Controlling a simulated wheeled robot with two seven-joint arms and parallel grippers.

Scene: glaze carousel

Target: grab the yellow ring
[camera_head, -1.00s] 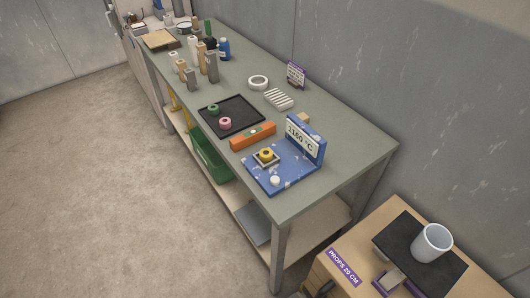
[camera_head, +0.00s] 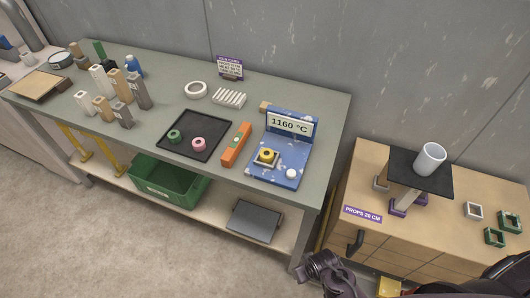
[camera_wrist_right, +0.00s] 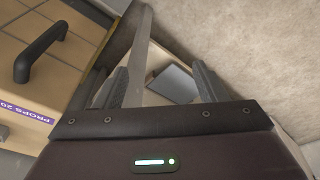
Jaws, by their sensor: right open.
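The yellow ring (camera_head: 267,154) sits on a small pale square holder on the blue stand (camera_head: 262,176), near the right end of the grey-green table (camera_head: 319,165). It has a dark centre. My right gripper (camera_wrist_right: 160,84) is open and empty in the right wrist view, with the table's leg and lower shelf beyond its fingers. In the head view, a dark part of my right arm shows at the bottom, below and right of the table's corner, well apart from the ring. The ring is not visible in the wrist view. My left gripper is not in view.
A display reading 1160 °C (camera_head: 289,124) stands behind the ring, and a white knob (camera_head: 291,173) is to its right. An orange level (camera_head: 236,145) and a black tray (camera_head: 184,147) with green and pink rings lie left. A wooden cabinet (camera_head: 381,234) stands right of the table.

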